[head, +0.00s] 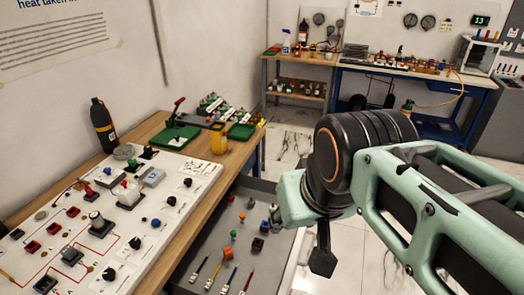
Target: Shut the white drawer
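The white drawer (268,262) is pulled out from under the wooden bench, and its grey inside shows. Small coloured parts, an orange block (228,253) and several thin tools (215,270) lie in it. Its front edge lies on the right, beside my gripper. My gripper (322,262) points down just right of the drawer, over the tiled floor. Only one dark finger shows clearly; the arm hides the rest. I cannot tell whether it touches the drawer front, or whether it is open or shut.
The bench (190,205) carries a white panel (150,225) with knobs and switches, a yellow cup (218,138), green trays (240,131) and a black bottle (102,125). A shelf and a blue-framed bench stand at the back. Tiled floor is clear between.

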